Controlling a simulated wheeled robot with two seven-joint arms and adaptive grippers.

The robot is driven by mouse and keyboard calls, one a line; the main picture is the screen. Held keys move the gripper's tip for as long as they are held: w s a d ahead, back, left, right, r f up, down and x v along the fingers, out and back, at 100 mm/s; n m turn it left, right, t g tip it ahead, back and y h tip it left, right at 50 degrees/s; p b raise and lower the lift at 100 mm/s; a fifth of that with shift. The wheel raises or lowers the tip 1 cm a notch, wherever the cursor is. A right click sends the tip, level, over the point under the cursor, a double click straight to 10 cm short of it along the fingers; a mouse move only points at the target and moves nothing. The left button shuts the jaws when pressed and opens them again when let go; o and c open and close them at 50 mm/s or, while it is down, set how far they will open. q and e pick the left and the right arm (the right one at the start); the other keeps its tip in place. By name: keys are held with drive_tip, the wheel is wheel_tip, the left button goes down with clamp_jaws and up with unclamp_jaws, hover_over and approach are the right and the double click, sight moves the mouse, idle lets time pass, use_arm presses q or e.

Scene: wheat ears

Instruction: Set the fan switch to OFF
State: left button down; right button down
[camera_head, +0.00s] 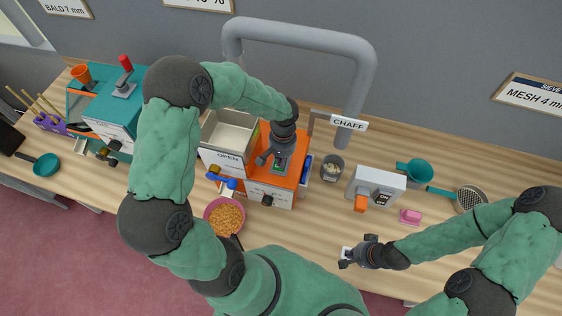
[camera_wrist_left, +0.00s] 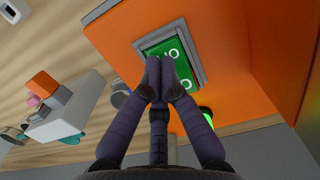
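A green rocker switch (camera_wrist_left: 166,52) in a grey frame sits on top of the orange machine (camera_head: 262,152). In the left wrist view it is lit green with white letters, partly hidden by my fingers. No label shows that this is the fan's switch. My left gripper (camera_wrist_left: 160,72) has its fingers together and empty, tips over the switch; contact is unclear. It also shows in the head view (camera_head: 278,162). My right gripper (camera_head: 350,257) is low over the front of the table, by a small white object (camera_head: 346,252); its finger gap is unclear.
A white box (camera_head: 377,187) with a black ON/OFF switch and an orange part stands right of the orange machine. A cup (camera_head: 332,168) is between them. A pink bowl of grain (camera_head: 224,216) sits in front. A grey pipe (camera_head: 365,85) arches behind.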

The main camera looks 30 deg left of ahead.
use_arm(q)
drive_tip(key=shift+w+f, duration=0.2)
drive_tip(key=shift+w, duration=0.1)
use_arm(e)
drive_tip(key=shift+s+f, duration=0.1)
use_arm(q)
drive_tip(key=shift+w, duration=0.25)
use_arm(e)
drive_tip(key=shift+w, duration=0.2)
